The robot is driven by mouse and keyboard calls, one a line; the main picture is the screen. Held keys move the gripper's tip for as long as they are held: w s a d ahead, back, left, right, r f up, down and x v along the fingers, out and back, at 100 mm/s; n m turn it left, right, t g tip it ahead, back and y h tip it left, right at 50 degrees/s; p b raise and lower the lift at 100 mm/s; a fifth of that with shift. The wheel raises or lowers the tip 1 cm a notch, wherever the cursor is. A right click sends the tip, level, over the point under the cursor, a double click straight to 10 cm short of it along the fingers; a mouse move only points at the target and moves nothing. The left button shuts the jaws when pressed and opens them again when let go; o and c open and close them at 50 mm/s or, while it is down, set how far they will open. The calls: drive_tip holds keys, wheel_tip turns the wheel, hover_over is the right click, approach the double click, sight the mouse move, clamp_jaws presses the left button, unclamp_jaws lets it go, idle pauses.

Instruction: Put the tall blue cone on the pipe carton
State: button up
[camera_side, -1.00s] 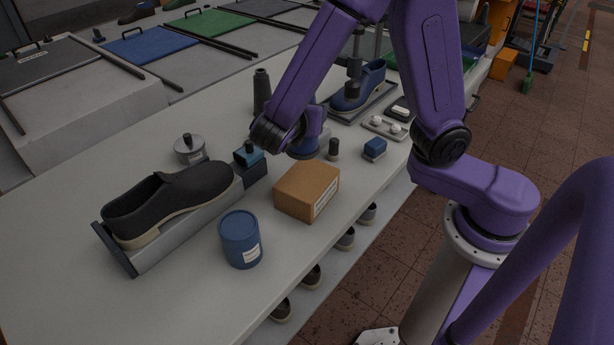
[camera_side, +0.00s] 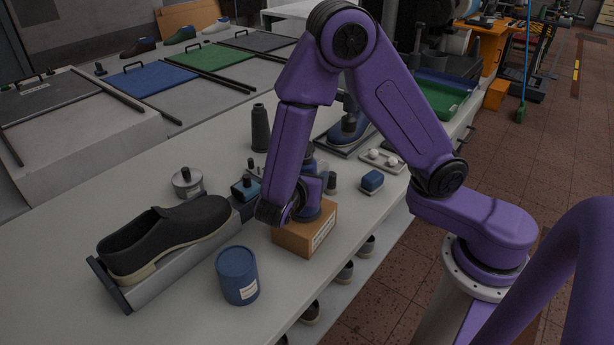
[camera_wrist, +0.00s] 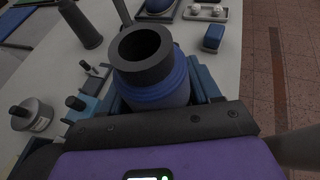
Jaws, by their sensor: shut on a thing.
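The tall blue cone (camera_wrist: 158,95) has a dark hollow top and stands roughly upright in the wrist view. My gripper (camera_wrist: 165,98) is shut on it, with blue finger parts at its sides. In the side view my gripper (camera_side: 304,205) is over the brown pipe carton (camera_side: 290,238), and my arm covers part of the cone and the carton's top. I cannot tell whether the cone's base touches the carton. The carton does not show clearly in the wrist view.
A black shoe (camera_side: 165,236) on a grey stand and a blue canister (camera_side: 237,275) are left of the carton. A dark cone (camera_side: 260,128), a metal tin (camera_side: 187,182) and a small blue block (camera_side: 372,181) stand farther back. The bench's front edge is close to the carton.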

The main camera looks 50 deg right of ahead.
drive_tip(key=o, duration=1.2)
drive_tip(key=shift+f, duration=0.1)
drive_tip(key=shift+a+r, duration=0.25)
drive_tip(key=v, duration=1.1)
drive_tip(key=shift+s+a, duration=0.2)
drive_tip(key=shift+d, duration=0.1)
